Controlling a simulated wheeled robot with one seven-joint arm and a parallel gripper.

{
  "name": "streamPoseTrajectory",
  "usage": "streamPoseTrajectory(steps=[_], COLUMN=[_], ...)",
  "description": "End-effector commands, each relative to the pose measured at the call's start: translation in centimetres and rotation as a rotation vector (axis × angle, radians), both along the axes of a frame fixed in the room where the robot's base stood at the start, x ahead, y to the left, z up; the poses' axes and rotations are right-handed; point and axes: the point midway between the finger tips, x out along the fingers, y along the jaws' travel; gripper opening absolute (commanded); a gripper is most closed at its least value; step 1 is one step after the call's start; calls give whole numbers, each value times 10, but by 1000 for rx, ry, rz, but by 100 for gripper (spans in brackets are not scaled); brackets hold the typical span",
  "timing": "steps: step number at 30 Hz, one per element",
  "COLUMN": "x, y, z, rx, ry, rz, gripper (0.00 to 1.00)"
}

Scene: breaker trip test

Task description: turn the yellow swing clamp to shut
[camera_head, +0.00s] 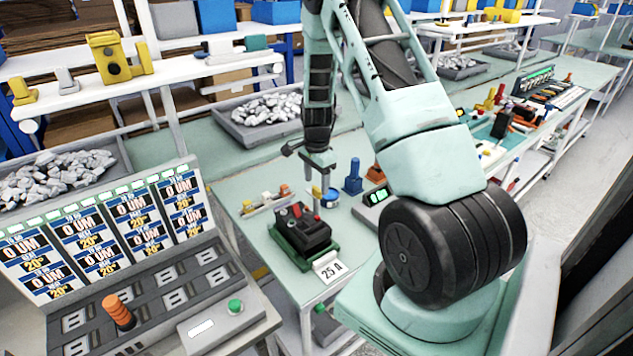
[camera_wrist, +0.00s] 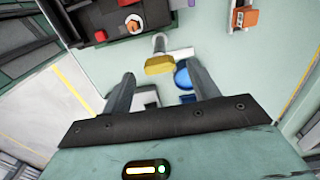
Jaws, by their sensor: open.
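The yellow swing clamp (camera_wrist: 158,65) shows in the wrist view as a yellow end on a short grey bar, beside the dark breaker fixture (camera_wrist: 118,20). In the head view, a small patch of yellow (camera_head: 316,191) shows just under my gripper (camera_head: 321,174), behind the fixture (camera_head: 303,232). My gripper is open, and in the wrist view its two fingertips (camera_wrist: 160,70) stand apart on either side of the yellow end. Nothing is held. I cannot tell how far above the clamp the fingertips are.
A blue round object (camera_wrist: 182,77) lies near the right finger. A blue post-like piece (camera_head: 353,178) and a small meter (camera_head: 374,203) stand right of the fixture. A "25 A" card (camera_head: 331,269) is at the bench front. A panel with an orange knob (camera_head: 118,312) stands at left.

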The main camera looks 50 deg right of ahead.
Motion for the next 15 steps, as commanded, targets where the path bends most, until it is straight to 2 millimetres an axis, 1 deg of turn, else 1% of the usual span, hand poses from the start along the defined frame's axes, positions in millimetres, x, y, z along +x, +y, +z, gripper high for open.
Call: streamPoseTrajectory(steps=[3,6,15], x=[0,0,0], y=[0,0,0], z=[-12,-18,-21], rx=[1,0,0], ry=[2,0,-1], rz=[0,0,1], gripper=[60,60,60])
